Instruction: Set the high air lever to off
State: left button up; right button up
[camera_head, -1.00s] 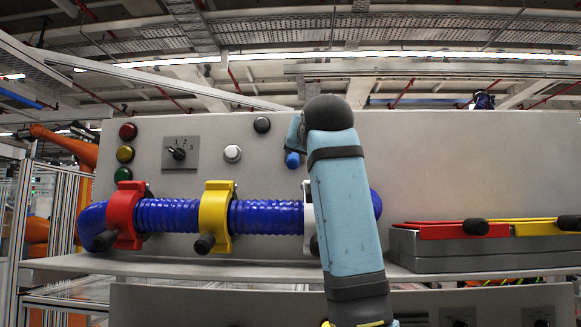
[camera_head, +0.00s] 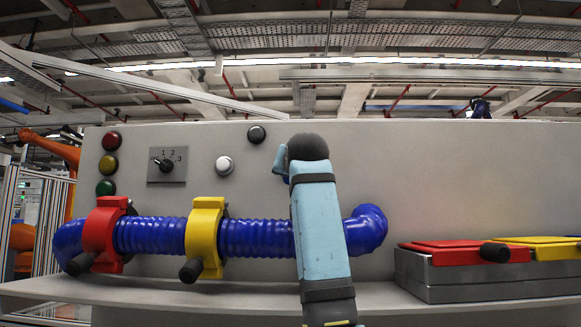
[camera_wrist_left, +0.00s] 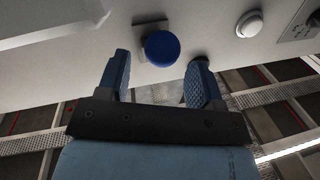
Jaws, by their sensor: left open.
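A blue round knob (camera_wrist_left: 162,48) on a grey plate (camera_wrist_left: 141,27) shows in the left wrist view; it looks like the end of a lever on the panel. No label is readable, so I cannot tell its setting. My left gripper (camera_wrist_left: 160,78) is open. Its two dark blue fingers point toward the panel, with the knob between and just beyond their tips; I see no contact. In the head view the left gripper (camera_head: 282,162) is mostly hidden behind its own arm, in front of the panel. The lever is hidden there. My right gripper is not in view.
The grey panel (camera_head: 450,180) carries a dial (camera_head: 166,165), a white button (camera_head: 224,165) and a black button (camera_head: 257,134). Below runs a blue hose (camera_head: 152,236) with red (camera_head: 104,236) and yellow (camera_head: 205,238) clamps. A grey box (camera_head: 480,276) stands right on the shelf.

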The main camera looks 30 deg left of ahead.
pick_arm(q)
jog(key=p+x, duration=0.1)
jog(key=x, duration=0.2)
jog(key=shift+w+a+r, duration=0.1)
jog(key=shift+w+r, duration=0.05)
jog(key=shift+w+a, duration=0.25)
jog(key=shift+w, duration=0.05)
jog(key=shift+c, duration=0.4)
grip_shut()
